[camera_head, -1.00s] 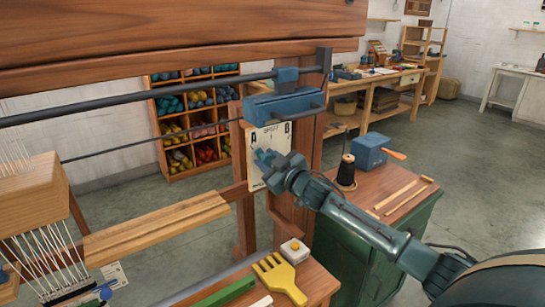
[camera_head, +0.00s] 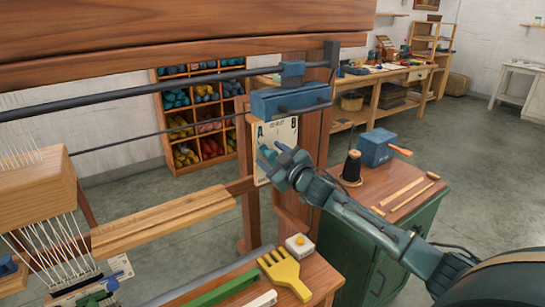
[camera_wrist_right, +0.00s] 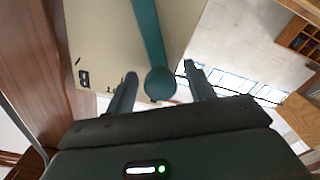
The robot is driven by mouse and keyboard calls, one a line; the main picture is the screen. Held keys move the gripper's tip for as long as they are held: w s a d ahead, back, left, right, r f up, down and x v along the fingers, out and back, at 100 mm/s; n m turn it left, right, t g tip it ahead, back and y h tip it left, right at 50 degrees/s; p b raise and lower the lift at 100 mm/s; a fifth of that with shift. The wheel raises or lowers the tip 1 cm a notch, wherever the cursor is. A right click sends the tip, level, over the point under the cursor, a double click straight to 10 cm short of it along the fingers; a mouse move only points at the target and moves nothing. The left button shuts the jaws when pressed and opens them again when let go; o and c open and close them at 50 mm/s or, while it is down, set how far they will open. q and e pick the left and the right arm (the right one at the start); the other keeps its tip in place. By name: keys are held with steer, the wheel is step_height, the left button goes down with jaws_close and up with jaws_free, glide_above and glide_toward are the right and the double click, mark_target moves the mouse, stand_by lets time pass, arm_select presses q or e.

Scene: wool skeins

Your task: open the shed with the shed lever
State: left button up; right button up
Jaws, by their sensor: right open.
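The shed lever (camera_wrist_right: 152,40) is a teal bar with a round knob in the right wrist view. It runs in front of a cream plate (camera_wrist_right: 100,40). In the head view this plate (camera_head: 284,133) carries the letters A and B and hangs below a blue block (camera_head: 290,100) on the loom post. My right gripper (camera_wrist_right: 158,88) is open, with one finger on each side of the knob. In the head view my right gripper (camera_head: 275,160) is at the plate's lower part and hides much of the lever. I do not see my left gripper.
A small bench below holds a yellow comb (camera_head: 284,274), a white block with a yellow button (camera_head: 299,246) and a green bar (camera_head: 224,291). A green cabinet at right carries a black thread cone (camera_head: 352,167) and a blue box (camera_head: 376,148). Warp threads hang at left.

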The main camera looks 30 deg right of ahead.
steer(key=s+d+b, duration=0.1)
steer(key=s+b, duration=0.1)
steer(key=s, duration=1.1)
stand_by(0.4)
steer(key=s+a+f+m+g+p, duration=0.1)
steer(key=s+a+f, duration=0.2)
steer(key=f, duration=0.3)
steer(key=s+a+f+g, duration=0.2)
steer(key=s+a+f, duration=0.1)
steer(key=f, duration=0.2)
steer(key=s+a+f+m+g+p, duration=0.1)
steer(key=s+a+f, duration=0.2)
steer(key=f, duration=0.3)
steer(key=s+a+f+m+g+y, duration=0.1)
steer(key=s+a+f, duration=0.3)
steer(key=s+a, duration=0.2)
steer(key=s+a+f+m+g, duration=0.1)
steer(key=s+a+f+g, duration=0.1)
steer(key=s+a+f, duration=0.2)
steer(key=s+a, duration=0.3)
steer(key=shift+s+f+y+p, duration=0.2)
steer(key=shift+f+y+p, duration=0.1)
steer(key=shift+y+p, duration=0.1)
